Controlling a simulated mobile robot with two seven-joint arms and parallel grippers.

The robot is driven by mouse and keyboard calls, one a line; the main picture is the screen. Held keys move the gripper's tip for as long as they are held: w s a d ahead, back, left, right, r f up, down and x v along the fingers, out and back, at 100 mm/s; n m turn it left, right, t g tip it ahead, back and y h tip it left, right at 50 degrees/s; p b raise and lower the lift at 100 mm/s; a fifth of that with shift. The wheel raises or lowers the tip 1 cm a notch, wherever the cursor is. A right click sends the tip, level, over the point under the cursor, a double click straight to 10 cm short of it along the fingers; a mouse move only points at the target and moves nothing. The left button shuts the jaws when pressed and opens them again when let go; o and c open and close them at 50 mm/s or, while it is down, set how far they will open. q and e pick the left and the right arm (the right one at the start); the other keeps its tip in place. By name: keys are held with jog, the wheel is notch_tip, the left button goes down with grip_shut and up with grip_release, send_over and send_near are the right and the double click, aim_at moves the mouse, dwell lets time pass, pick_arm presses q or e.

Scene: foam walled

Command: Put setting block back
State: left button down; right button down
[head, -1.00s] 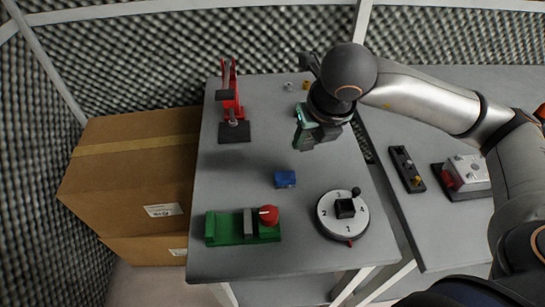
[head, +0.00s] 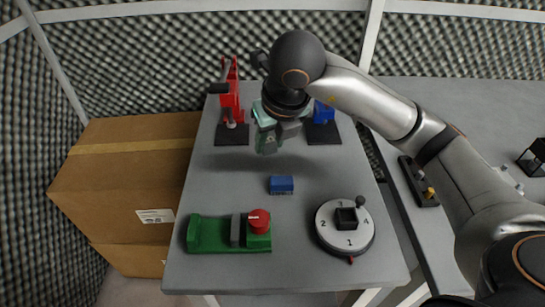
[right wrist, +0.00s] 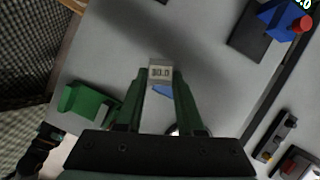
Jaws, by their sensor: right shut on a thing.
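My right gripper (head: 267,143) hangs above the grey table, in front of the red and blue fixtures. In the right wrist view, its green fingers (right wrist: 159,92) are shut on a small grey block (right wrist: 160,73) with a printed number; the first digit is hard to read. In the head view I cannot make out this block clearly at the fingertips. A blue block (head: 281,185) lies on the table nearer the front; part of it shows behind the held block in the wrist view (right wrist: 163,90). My left gripper is not in view.
A green fixture with a red knob (head: 230,232) and a round numbered dial (head: 344,226) stand at the front. A red clamp (head: 232,113) and a blue fixture (head: 322,122) stand at the back. Cardboard boxes (head: 125,185) are at left. The table's middle is mostly clear.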

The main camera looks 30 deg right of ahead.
send_over(271, 160)
jog(key=s, duration=0.2)
jog(key=f, duration=0.6)
jog(key=shift+w+f+b, duration=0.2)
jog(key=shift+b, duration=0.1)
jog(key=shift+w+f, duration=0.1)
jog(key=shift+f, duration=1.5)
jog(key=shift+f, duration=0.2)
jog(key=c, duration=0.5)
grip_release()
jog(key=shift+r, duration=0.15)
jog(key=shift+r, duration=0.3)
jog(key=p+v, duration=0.1)
jog(key=v, duration=1)
jog(key=shift+s+r, duration=0.2)
jog(key=shift+s, duration=0.1)
